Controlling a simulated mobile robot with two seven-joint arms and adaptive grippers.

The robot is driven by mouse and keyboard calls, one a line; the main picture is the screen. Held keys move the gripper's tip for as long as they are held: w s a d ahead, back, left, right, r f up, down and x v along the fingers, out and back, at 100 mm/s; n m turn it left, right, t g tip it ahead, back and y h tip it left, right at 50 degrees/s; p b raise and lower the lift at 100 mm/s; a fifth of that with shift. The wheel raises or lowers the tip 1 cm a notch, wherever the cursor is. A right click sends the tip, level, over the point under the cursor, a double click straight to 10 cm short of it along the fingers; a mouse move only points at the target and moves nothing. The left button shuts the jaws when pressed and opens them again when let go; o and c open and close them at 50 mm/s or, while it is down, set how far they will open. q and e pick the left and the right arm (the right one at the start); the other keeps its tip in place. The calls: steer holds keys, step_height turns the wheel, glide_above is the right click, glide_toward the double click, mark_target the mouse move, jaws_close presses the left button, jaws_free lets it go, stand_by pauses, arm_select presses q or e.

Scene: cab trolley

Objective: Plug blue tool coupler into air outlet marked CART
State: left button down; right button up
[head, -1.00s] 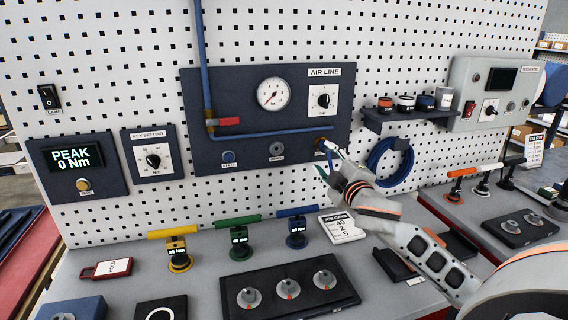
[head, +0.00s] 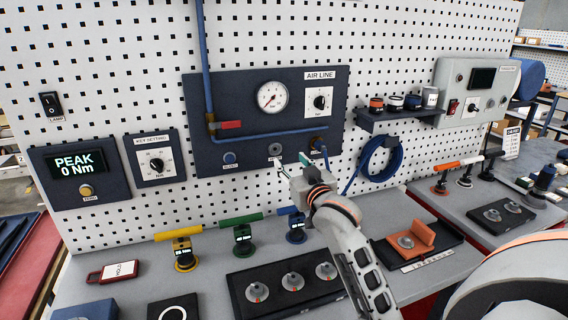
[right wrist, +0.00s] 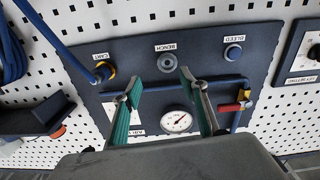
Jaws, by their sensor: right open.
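The blue tool coupler (right wrist: 105,71) sits at the air outlet marked CART (right wrist: 111,67), inside its yellow-orange ring, in the right wrist view, which is upside down. Its blue hose (right wrist: 66,50) runs away from it. In the head view the coupler (head: 318,143) is at the lower right of the air panel. My right gripper (head: 303,161) is open and empty, in front of the panel between the BENCH and CART outlets. Its green-padded fingers (right wrist: 165,95) are apart from the coupler. The BENCH outlet (head: 275,149) is empty. My left gripper is out of view.
The AIR LINE panel (head: 210,100) carries a gauge (head: 272,96), a red-handled valve (head: 229,125) and a BLEED button (head: 229,157). A coiled blue hose (head: 380,160) hangs to the right, under a shelf (head: 400,116). Several torque tools and a socket tray (head: 250,307) stand below on the bench.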

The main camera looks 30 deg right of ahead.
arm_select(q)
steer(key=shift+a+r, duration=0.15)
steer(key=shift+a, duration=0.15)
arm_select(e)
steer(key=shift+w+a+m, duration=0.2)
steer(key=shift+a+m, duration=0.3)
steer(key=shift+a, duration=0.3)
steer(key=o, duration=1.2)
steer(key=shift+c, duration=0.2)
steer(key=shift+s, duration=0.1)
steer(key=v, duration=0.8)
steer(key=shift+s, duration=0.4)
